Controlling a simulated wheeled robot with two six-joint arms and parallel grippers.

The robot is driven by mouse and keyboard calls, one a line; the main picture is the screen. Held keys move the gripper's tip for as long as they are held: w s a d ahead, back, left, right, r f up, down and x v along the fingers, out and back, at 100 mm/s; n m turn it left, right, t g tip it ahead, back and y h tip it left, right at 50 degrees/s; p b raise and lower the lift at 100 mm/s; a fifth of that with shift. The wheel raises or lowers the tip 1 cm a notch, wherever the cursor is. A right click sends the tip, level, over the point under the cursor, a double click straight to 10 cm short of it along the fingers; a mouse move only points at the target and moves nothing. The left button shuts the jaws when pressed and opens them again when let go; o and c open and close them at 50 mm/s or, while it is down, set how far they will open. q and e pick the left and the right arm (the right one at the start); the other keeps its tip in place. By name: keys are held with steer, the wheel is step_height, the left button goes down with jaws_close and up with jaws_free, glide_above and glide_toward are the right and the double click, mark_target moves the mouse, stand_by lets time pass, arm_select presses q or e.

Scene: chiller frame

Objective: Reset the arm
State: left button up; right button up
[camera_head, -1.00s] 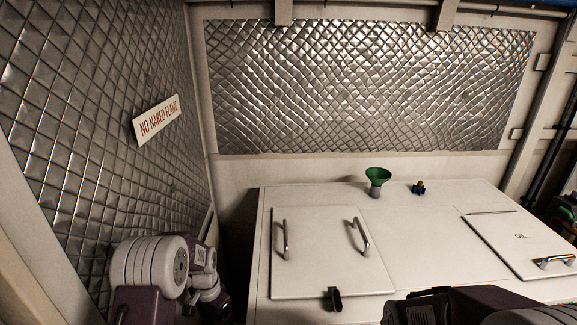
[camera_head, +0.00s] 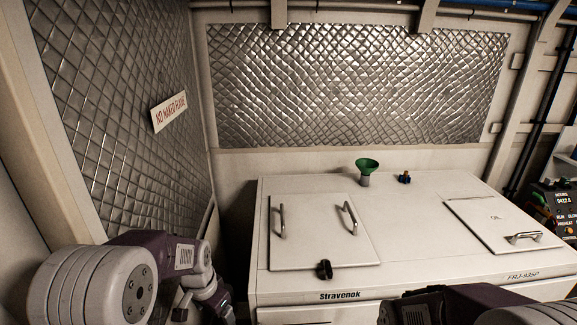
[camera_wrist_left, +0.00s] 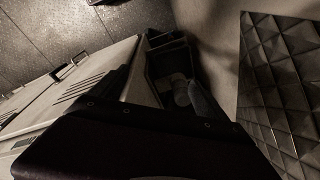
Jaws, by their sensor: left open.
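My left arm (camera_head: 165,265) comes in at the lower left of the head view, purple and white, beside the chiller's left side. Its gripper end points down near the bottom edge, and the fingers are hard to make out there. In the left wrist view the left gripper (camera_wrist_left: 172,92) shows dark, open, with nothing seen held. Part of my right arm (camera_head: 455,306) shows at the bottom edge of the head view. Its gripper is out of view.
A white chiller cabinet (camera_head: 415,240) with handled lids stands ahead. A quilted wall with a sign (camera_head: 169,111) is on the left. A control panel (camera_head: 556,208) is at the right.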

arm_select(q)
steer(key=s+d+f+n, duration=0.1)
steer(key=s+n, duration=0.5)
steer(key=s, duration=0.7)
steer(key=shift+s+f+g, duration=0.15)
steer(key=shift+s+g, duration=0.15)
steer(key=shift+s, duration=0.1)
steer(key=shift+d, duration=0.1)
